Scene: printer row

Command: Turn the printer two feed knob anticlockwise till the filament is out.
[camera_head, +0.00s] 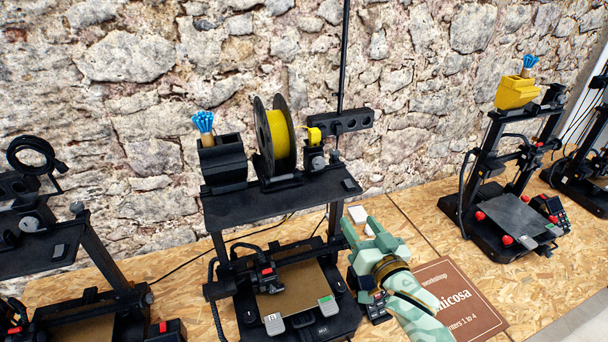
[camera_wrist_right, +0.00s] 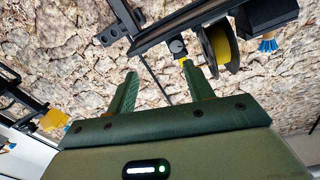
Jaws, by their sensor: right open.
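The middle printer (camera_head: 285,210) has a black top shelf carrying a spool of yellow filament (camera_head: 281,135). To the right of the spool is a feeder with a yellow piece (camera_head: 313,134) and a small grey round knob (camera_head: 318,162). The knob also shows in the right wrist view (camera_wrist_right: 177,46), upside down, beyond the fingertips. My right gripper (camera_head: 361,226) is open and empty, lower than the knob and to its right, clear of the printer's frame. Its two green fingers (camera_wrist_right: 159,72) stand apart in the wrist view. My left gripper is not in view.
A black holder with blue brushes (camera_head: 222,160) stands left of the spool. Other printers stand at the left (camera_head: 50,250) and right (camera_head: 505,180). A brown sign (camera_head: 455,300) lies on the chipboard bench. A stone wall rises behind.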

